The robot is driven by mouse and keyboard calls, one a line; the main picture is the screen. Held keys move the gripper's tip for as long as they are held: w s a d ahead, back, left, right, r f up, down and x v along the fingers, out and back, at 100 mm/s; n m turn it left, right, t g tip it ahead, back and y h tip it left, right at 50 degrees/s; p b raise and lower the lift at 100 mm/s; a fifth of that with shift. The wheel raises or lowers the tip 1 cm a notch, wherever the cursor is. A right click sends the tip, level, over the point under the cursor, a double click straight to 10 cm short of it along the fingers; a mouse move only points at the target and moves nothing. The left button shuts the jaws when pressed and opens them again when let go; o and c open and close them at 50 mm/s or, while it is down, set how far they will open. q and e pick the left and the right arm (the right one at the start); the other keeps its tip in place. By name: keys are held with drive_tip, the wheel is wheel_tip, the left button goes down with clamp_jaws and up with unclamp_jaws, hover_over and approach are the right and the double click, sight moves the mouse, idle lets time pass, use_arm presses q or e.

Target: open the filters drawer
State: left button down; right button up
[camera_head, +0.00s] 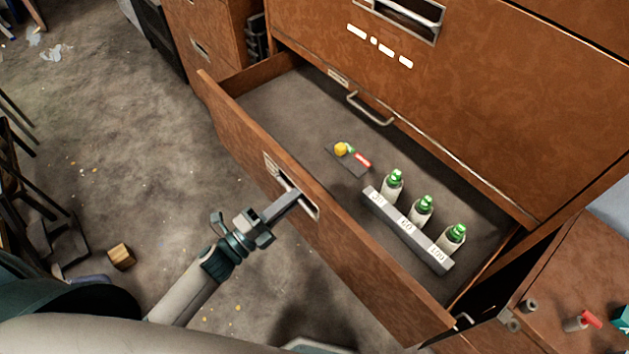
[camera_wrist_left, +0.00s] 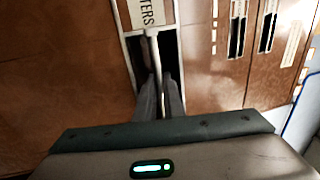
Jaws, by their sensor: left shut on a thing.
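The filters drawer (camera_head: 325,238) is a brown wooden drawer that stands pulled out from the cabinet in the head view. Its front carries a recessed metal handle (camera_head: 292,192); in the left wrist view a label (camera_wrist_left: 152,12) ending in "TERS" sits beside the handle bar (camera_wrist_left: 154,60). My left gripper (camera_head: 290,200) is at this handle, its fingers shut on the bar. In the left wrist view the fingers (camera_wrist_left: 160,98) reach into the recess. My right gripper is not in view.
Inside the drawer, several green-capped white bottles (camera_head: 421,211) stand by a grey numbered rack (camera_head: 405,232). A small tray with yellow, green and red items (camera_head: 350,155) lies behind. A wooden cube (camera_head: 121,256) lies on the floor. A brown surface (camera_head: 575,285) is at right.

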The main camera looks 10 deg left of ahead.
use_arm(q)
drive_tip(key=r+v, duration=0.1)
drive_tip(key=v, duration=0.7)
drive_tip(key=shift+r, duration=0.15)
drive_tip(key=shift+s+a, duration=0.1)
drive_tip(key=c, duration=2.2)
unclamp_jaws()
drive_tip(key=shift+o, duration=0.2)
drive_tip(key=shift+r, duration=0.1)
drive_tip(key=shift+b, duration=0.3)
